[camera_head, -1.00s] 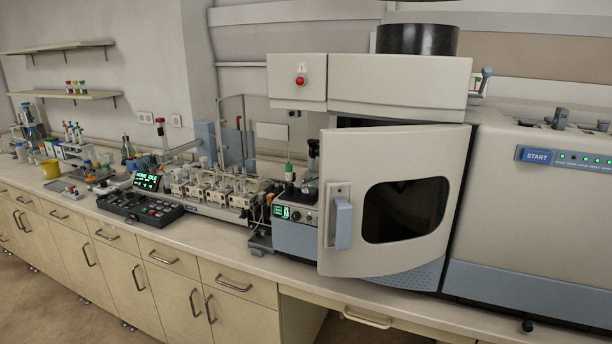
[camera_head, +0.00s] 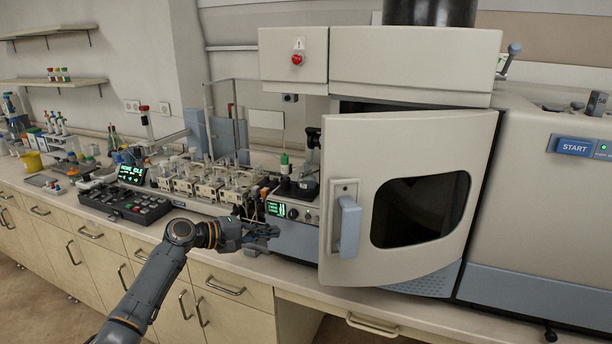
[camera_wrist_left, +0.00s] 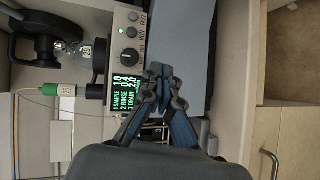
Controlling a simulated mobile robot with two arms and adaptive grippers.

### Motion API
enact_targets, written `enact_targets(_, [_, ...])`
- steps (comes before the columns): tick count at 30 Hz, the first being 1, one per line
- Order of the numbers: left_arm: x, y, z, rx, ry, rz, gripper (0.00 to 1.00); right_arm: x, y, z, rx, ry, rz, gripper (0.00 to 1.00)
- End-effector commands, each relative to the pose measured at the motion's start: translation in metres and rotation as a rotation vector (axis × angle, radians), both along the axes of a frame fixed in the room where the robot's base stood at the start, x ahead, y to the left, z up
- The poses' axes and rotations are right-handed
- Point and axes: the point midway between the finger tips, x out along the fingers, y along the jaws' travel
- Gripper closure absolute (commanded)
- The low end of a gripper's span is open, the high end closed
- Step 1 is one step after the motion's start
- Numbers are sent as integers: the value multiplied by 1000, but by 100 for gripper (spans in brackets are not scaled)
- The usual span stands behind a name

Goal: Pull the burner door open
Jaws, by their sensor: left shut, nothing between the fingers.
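The burner door (camera_head: 410,165) is a cream panel with a dark window on the front of the spectrometer. It stands ajar, its left edge swung out from the housing. A blue upright handle (camera_head: 349,225) is on its left side. My left gripper (camera_head: 276,232) is shut and empty, left of the door and apart from the handle, in front of the small pump unit. In the left wrist view its closed fingertips (camera_wrist_left: 161,72) are beside the pump's knob and green display (camera_wrist_left: 122,92); the door handle does not show there. My right gripper is not in view.
The pump unit with a green display (camera_head: 277,209) stands behind my left gripper. A black keypad (camera_head: 140,205) and rows of sample blocks lie to the left. The counter's front strip (camera_head: 215,258) is clear. The START panel (camera_head: 575,146) is at the right.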

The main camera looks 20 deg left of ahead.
Motion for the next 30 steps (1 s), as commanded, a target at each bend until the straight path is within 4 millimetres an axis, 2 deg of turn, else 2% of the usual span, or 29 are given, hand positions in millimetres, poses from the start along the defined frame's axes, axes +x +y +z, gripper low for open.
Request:
enact_targets(1, [-3,-2,50,-50,-53,-42,100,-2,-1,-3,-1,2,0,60])
enact_targets(3, [-14,-8,103,-111,-103,-104,100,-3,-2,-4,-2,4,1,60])
enact_targets(6, [-30,-14,155,-167,-153,-174,100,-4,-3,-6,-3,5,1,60])
enact_targets(9, [-40,-17,181,-194,-177,-215,100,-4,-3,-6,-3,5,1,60])
enact_targets(13, [-40,-24,190,-204,-181,-230,100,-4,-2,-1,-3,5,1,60])
enact_targets(17, [-28,-40,192,-206,-181,-229,100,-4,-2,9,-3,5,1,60])
enact_targets(27, [17,-98,193,-205,-180,-228,100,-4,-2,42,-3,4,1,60])
enact_targets(28, [18,-101,192,-203,-181,-227,100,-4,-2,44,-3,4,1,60])
enact_targets(30, [5,-101,189,-200,-180,-225,100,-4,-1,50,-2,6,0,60])
